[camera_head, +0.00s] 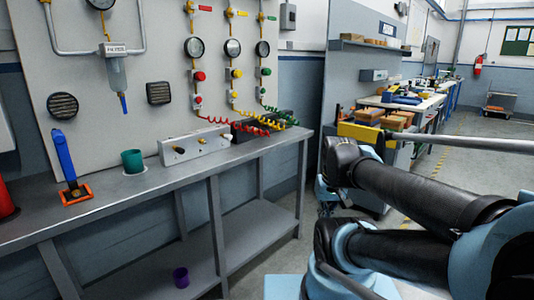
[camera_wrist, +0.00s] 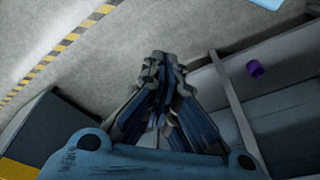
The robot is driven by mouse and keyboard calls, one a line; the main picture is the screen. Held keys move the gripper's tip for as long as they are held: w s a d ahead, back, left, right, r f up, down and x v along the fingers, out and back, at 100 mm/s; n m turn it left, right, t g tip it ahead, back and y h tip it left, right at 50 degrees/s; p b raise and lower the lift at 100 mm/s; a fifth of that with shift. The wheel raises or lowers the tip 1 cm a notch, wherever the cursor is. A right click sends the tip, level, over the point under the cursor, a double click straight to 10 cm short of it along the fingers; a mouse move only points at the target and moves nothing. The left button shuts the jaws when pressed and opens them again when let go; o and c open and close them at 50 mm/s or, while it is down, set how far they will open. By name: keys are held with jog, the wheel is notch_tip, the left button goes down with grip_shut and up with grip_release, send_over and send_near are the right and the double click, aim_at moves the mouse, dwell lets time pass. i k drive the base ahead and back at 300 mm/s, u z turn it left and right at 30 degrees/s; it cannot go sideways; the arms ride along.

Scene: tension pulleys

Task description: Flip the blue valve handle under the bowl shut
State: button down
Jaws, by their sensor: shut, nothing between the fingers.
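The blue valve handle (camera_head: 123,104) hangs below the clear bowl (camera_head: 117,74) on the wall panel at the upper left of the head view. It points almost straight down, slightly tilted. My gripper (camera_wrist: 163,60) shows in the wrist view with its fingertips together and nothing between them. It points down at the floor, beside the bench, well away from the handle. In the head view my arm is at the right and mostly hides the gripper. The handle and bowl are not in the wrist view.
The grey bench (camera_head: 120,205) runs below the panel. On it stand a blue lever on an orange base (camera_head: 75,195), a green cup (camera_head: 133,161) and a white valve block (camera_head: 195,145). A purple cup (camera_head: 181,277) is on the lower shelf. Open floor lies right of the bench.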

aim_at(122, 95)
jog(key=u, duration=1.45)
jog(key=k, duration=0.5)
jog(key=u, duration=0.15)
jog(key=i, duration=0.5)
jog(key=z, duration=0.05)
